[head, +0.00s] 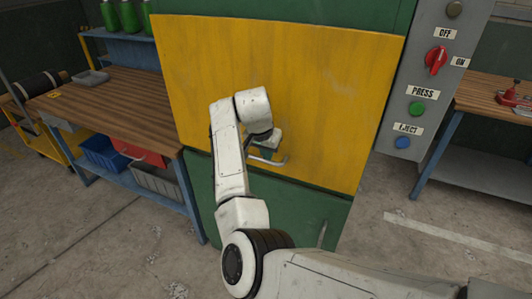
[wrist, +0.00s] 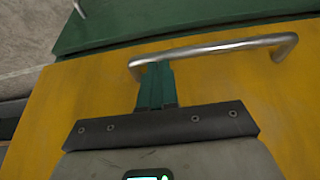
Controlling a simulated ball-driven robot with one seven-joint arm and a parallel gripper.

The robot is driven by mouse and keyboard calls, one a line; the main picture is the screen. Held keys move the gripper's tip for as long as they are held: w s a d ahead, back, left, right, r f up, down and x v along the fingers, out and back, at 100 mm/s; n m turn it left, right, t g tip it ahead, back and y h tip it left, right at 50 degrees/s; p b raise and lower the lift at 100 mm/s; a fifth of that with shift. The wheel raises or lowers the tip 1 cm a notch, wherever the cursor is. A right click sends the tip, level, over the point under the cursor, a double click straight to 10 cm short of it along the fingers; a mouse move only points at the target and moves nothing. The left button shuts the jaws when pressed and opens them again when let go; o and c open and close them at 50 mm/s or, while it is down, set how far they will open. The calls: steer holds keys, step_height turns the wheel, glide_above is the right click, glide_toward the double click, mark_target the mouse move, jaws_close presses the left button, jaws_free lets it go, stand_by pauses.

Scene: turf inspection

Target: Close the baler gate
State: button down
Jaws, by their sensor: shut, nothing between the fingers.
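The baler's yellow gate (head: 320,85) covers the upper front of the green baler body (head: 205,190). It looks about level with the body; I cannot tell whether a small gap remains behind it. A silver bar handle (head: 281,163) sits low on the gate. My gripper (head: 266,150) is at the handle's left part, partly hidden by my arm. In the wrist view, its teal fingers (wrist: 156,70) are together and empty, with their tips at one end of the handle (wrist: 225,48). Whether they touch the bar is unclear.
A control panel (head: 427,75) with a red switch and green and blue buttons stands right of the gate. A wooden workbench (head: 115,105) with bins below stands left, another bench (head: 490,92) right. Open concrete floor lies in front.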

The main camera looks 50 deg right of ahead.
steer(key=b+v, duration=0.1)
steer(key=v, duration=1.1)
steer(key=shift+d, duration=0.3)
